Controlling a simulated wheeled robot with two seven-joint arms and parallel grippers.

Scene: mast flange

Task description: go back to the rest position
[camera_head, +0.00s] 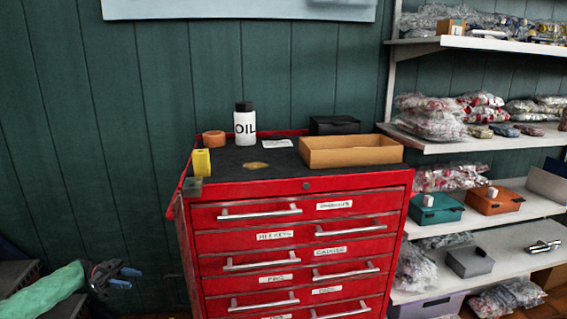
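My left gripper (126,278) is at the lower left in the head view, at the end of a green-sleeved arm. Its two dark fingers are spread apart with nothing visible between them. It hangs in front of the green wall, left of the red tool cabinet (307,187) and apart from it. My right gripper is not in view.
On the cabinet top stand an oil bottle (245,128), an orange tape roll (214,139), a yellow block (201,162), a cardboard tray (350,153) and a black box (334,125). White shelves (480,143) with bagged parts stand at right.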

